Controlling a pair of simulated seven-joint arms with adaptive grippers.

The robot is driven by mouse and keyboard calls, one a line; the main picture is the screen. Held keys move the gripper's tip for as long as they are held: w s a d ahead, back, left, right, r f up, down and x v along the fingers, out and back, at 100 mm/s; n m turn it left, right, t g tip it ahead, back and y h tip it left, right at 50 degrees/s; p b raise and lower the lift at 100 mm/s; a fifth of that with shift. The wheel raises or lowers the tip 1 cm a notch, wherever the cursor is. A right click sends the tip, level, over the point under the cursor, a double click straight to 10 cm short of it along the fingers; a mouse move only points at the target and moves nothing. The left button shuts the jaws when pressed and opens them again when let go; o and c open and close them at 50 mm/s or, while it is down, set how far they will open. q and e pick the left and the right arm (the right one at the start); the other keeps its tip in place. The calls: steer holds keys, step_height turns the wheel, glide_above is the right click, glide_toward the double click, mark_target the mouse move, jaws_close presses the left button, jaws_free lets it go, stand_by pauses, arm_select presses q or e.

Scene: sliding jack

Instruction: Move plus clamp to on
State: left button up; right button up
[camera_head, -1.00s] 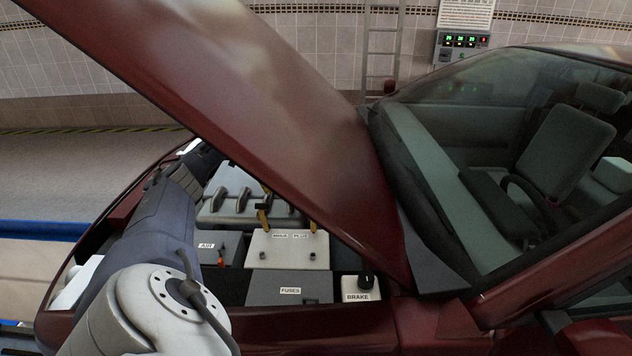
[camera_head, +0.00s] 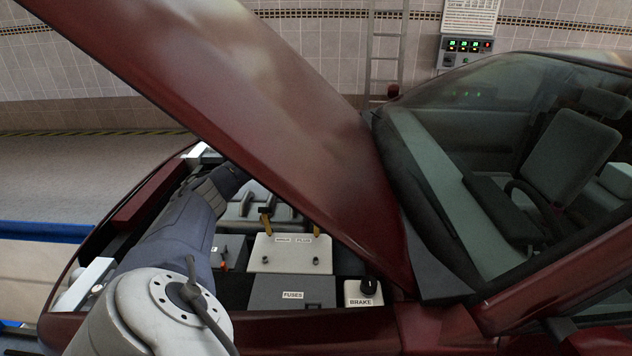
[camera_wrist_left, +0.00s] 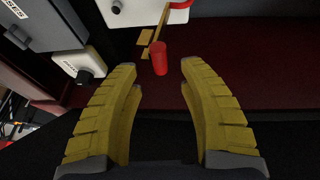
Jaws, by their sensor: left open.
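The white battery box (camera_head: 290,254) sits in the engine bay, with a PLUS label on its right half. Yellow metal pieces rise from its far edge, and the hood hides part of the right one. In the left wrist view a red cylinder (camera_wrist_left: 159,60), seemingly the plus clamp's handle, joins a yellow strip (camera_wrist_left: 148,38) beside the battery (camera_wrist_left: 145,10). My left gripper (camera_wrist_left: 159,68) is open, with the red cylinder lying between and just beyond its fingertips. I cannot tell whether they touch. In the head view the hood hides its fingers. My right gripper is not in view.
The raised red hood (camera_head: 250,110) hangs over the bay. A grey FUSES box (camera_head: 292,292) and a white BRAKE reservoir (camera_head: 362,292) stand in front of and beside the battery. The windshield (camera_head: 470,150) is at right.

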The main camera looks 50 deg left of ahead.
arm_select(q)
steer(key=shift+x, duration=2.05)
steer(key=shift+s+a, duration=0.1)
steer(key=shift+s, duration=0.05)
steer(key=shift+c, duration=0.2)
jaws_close()
